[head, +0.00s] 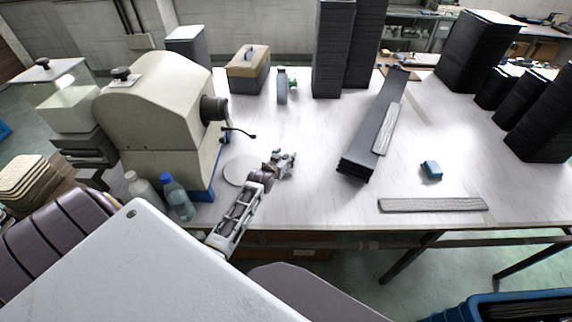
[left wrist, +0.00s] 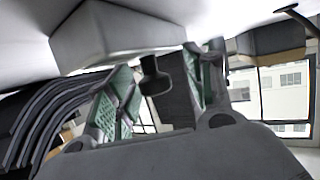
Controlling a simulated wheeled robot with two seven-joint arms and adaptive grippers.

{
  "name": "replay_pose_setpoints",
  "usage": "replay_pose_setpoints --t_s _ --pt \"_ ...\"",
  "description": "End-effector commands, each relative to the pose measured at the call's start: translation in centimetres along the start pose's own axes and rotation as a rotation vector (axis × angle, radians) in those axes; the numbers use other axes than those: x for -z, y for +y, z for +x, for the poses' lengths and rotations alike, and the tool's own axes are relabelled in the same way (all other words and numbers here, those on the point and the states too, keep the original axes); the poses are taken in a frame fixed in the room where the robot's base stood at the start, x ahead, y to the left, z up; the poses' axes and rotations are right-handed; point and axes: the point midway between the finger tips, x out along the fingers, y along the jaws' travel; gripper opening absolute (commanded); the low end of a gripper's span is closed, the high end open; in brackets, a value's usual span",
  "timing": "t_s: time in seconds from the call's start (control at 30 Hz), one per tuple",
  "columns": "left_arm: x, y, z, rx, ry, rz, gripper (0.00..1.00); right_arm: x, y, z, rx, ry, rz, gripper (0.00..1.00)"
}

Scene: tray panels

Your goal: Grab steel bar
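A long flat grey bar (head: 432,204) lies on the white table near its front edge, right of centre. A second grey bar (head: 387,128) lies along a dark stack of panels farther back. I cannot tell which one is the steel bar. My left gripper (head: 286,160) is over the table left of these bars and well apart from them. In the left wrist view its green-padded fingers (left wrist: 158,88) stand apart with no bar visible between them. My right gripper is not in view.
The dark panel stack (head: 362,152) lies at mid-table, with a small blue object (head: 431,170) to its right. A beige machine (head: 163,115) and two bottles (head: 177,198) stand left of my gripper. Tall dark stacks (head: 333,50) stand behind. The table between gripper and bars is partly clear.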

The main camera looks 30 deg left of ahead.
Motion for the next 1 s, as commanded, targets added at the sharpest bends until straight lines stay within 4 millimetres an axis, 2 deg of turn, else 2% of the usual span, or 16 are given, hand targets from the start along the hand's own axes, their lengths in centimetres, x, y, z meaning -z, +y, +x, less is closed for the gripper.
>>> replay_pose_setpoints --t_s 0.03,0.27,0.43,0.47,0.67,0.7,1.0 --pt "0.0 0.0 0.0 0.001 -0.001 0.001 0.41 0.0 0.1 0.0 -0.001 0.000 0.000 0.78" --pt "-0.1 0.0 0.0 0.001 -0.003 0.001 0.12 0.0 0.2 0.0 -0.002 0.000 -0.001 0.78" --pt "-0.1 0.0 0.0 0.001 -0.002 0.001 0.11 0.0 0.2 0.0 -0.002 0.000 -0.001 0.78" --pt "-0.1 0.0 0.0 0.001 -0.002 0.001 0.05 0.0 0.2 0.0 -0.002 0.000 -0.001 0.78" --pt "0.0 0.0 -0.1 0.000 -0.004 0.001 0.05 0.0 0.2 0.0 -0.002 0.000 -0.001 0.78" --pt "0.2 0.0 -0.1 0.000 -0.004 0.001 0.00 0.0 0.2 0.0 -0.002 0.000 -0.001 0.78" --pt "3.0 0.0 -1.1 0.001 0.002 0.001 0.00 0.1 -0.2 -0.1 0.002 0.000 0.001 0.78"
